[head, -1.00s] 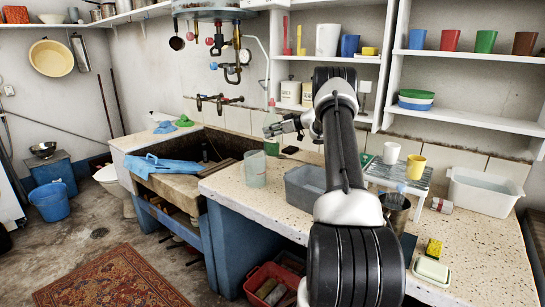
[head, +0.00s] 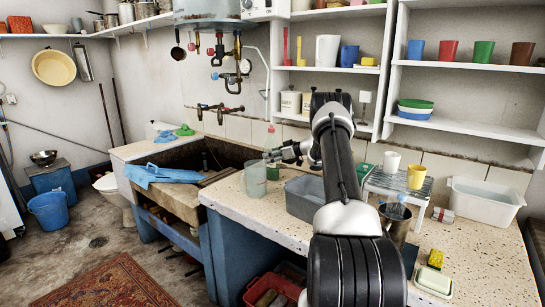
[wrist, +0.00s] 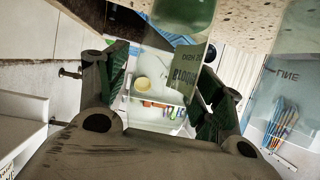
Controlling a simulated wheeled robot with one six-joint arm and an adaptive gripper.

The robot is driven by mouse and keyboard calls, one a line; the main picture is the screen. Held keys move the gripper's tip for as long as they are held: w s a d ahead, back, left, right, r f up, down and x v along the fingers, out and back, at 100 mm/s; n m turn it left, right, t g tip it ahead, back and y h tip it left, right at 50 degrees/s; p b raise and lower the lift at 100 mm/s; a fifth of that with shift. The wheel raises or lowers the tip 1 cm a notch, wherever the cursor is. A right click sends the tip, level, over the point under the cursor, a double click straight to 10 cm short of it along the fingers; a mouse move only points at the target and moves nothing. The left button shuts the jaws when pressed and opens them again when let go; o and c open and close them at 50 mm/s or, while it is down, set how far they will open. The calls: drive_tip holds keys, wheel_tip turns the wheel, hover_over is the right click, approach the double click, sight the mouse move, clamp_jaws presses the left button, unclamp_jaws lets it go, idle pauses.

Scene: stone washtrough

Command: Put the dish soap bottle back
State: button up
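The dish soap bottle (head: 271,138) is clear, with a red cap and green liquid low inside. It stands upright behind the glass jar (head: 255,178) at the counter's back left. My gripper (head: 273,156) is closed around its middle from the right. In the wrist view, which is upside down, the bottle's printed label (wrist: 187,66) shows between the two dark fingers (wrist: 165,90), with the green liquid at the top. Whether the bottle's base touches the counter (head: 235,196) cannot be told.
Right of the jar is a grey tub (head: 304,196). A small rack (head: 385,182) with white and yellow cups stands further right, beside a metal pot (head: 395,222) and a white basin (head: 483,199). The stone sink (head: 178,197) lies left. Taps (head: 217,112) and shelves (head: 465,59) are behind.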

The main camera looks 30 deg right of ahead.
drive_tip(key=shift+s, duration=0.1)
drive_tip(key=v, duration=0.7)
drive_tip(key=a+r+m+t+h, duration=0.15)
drive_tip(key=r+h, duration=0.25)
drive_tip(key=r, duration=0.7)
drive_tip(key=a+r+m+g+h, duration=0.1)
drive_tip(key=a+r+h, duration=0.2)
drive_tip(key=r, duration=0.8)
drive_tip(key=s+a+r+m+h, duration=0.2)
drive_tip(key=s+a+r+h, duration=0.1)
drive_tip(key=s+a+r, duration=0.4)
drive_tip(key=s+a+m+g, duration=0.1)
drive_tip(key=s+a+g, duration=0.15)
drive_tip(key=s, duration=0.65)
drive_tip(key=s+a+m+g, duration=0.1)
drive_tip(key=s+a, duration=0.3)
drive_tip(key=s, duration=0.6)
drive_tip(key=s+a+f+g+y, duration=0.1)
drive_tip(key=s+a+f, duration=0.3)
drive_tip(key=s, duration=0.4)
drive_tip(key=s+a+f+n+g+y, duration=0.1)
drive_tip(key=s+a+f, duration=0.3)
drive_tip(key=s, duration=0.4)
drive_tip(key=s+a+f+g+y, duration=0.2)
drive_tip(key=s+a+f+g, duration=0.1)
drive_tip(key=s, duration=0.5)
drive_tip(key=a+f, duration=0.1)
drive_tip(key=a, duration=0.1)
drive_tip(key=shift+s+a, duration=0.25)
drive_tip(key=shift+a, duration=0.1)
